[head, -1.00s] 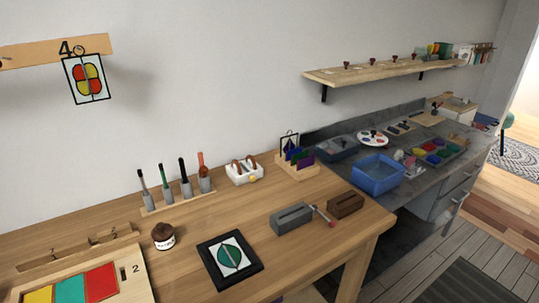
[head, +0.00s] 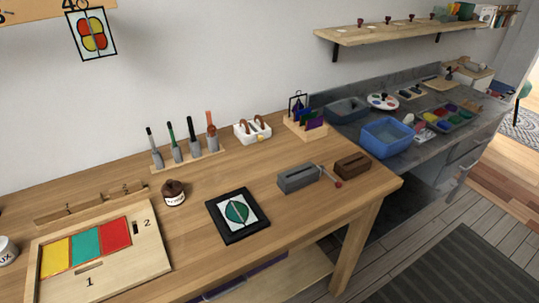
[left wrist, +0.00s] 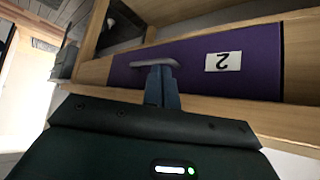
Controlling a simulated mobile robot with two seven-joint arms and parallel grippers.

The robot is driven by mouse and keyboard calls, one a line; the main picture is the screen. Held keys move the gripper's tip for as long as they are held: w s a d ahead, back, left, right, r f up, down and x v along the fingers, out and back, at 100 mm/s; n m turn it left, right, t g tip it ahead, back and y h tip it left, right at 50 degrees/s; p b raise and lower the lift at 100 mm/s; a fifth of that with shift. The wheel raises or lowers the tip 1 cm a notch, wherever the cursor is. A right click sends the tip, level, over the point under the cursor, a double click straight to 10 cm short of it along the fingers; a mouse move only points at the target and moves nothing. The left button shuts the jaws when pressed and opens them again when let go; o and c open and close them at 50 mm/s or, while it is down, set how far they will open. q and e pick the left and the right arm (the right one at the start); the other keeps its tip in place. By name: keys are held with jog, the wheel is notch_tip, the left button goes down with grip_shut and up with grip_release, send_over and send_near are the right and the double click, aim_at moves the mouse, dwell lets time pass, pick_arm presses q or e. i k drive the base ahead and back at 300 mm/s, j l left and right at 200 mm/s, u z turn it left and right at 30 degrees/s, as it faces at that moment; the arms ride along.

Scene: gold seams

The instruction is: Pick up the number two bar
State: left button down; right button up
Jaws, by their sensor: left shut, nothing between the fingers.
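I cannot make out the number two bar for certain. In the head view a wooden board (head: 153,262) holds yellow, teal and red panels, with slots marked 1 and 2; the slot by the 2 looks dark. Behind it lies a narrow wooden holder (head: 91,203) with small 1 and 2 marks. In the left wrist view a purple drawer front (left wrist: 195,72) carries a white label (left wrist: 222,62) with an upside-down 2 and a grey handle (left wrist: 150,64). My left gripper (left wrist: 161,76) is shut, with its fingertips at the handle. My right gripper is not in view.
On the table stand a brown jar (head: 173,194), a black-framed picture (head: 237,215), a tool rack (head: 188,158), a grey block (head: 298,178) and a brown block (head: 353,167). Purple shows under the table (head: 262,270). Wooden rails surround the drawer front.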

aim_at(120, 191)
jog(key=u, duration=1.55)
jog(key=k+l+u, duration=0.25)
